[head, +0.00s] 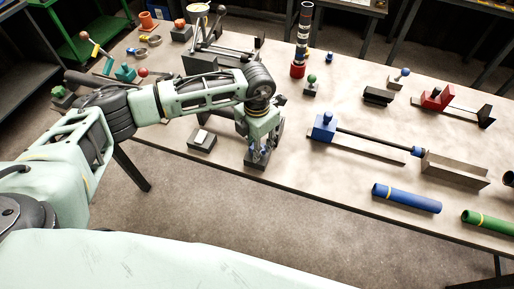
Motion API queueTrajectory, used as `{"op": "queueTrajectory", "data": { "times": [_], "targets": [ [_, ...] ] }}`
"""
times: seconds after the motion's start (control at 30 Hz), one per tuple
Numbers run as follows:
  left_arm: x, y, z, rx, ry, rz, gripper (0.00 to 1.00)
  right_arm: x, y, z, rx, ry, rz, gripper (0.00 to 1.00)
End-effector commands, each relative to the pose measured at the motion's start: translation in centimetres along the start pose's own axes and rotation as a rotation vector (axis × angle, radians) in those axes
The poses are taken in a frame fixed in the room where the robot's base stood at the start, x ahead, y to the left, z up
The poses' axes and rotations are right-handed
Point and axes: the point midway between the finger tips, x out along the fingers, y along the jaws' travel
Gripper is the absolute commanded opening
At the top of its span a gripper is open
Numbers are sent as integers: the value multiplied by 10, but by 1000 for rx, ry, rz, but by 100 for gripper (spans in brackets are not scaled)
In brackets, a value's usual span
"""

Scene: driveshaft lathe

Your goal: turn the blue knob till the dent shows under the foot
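My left arm reaches in from the left over the table. My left gripper (259,153) points down at a small dark block (254,163) near the table's front edge. Bits of blue show between and around the fingertips, but the fingers cover most of what is there. I cannot tell whether they grip a blue knob or only surround it. No dent or foot can be made out at this size. My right gripper is not in view.
A grey block with a pale top (202,139) lies left of the gripper. To the right are a blue block with a rod (324,128), a grey trough (453,170) and a blue tube (406,198). A dark banded column (302,35) stands behind.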

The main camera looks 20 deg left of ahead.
Motion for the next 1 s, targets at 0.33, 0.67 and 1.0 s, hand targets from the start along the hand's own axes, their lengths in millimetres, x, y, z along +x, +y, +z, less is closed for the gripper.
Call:
{"op": "queueTrajectory", "data": {
  "times": [0.33,0.67,1.0],
  "targets": [
    [-3,5,2,2,-7,10,34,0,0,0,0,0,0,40],
    [-2,3,1,5,-5,5,46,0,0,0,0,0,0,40],
    [-29,2,2,6,-9,5,46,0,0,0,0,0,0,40]
  ]
}}
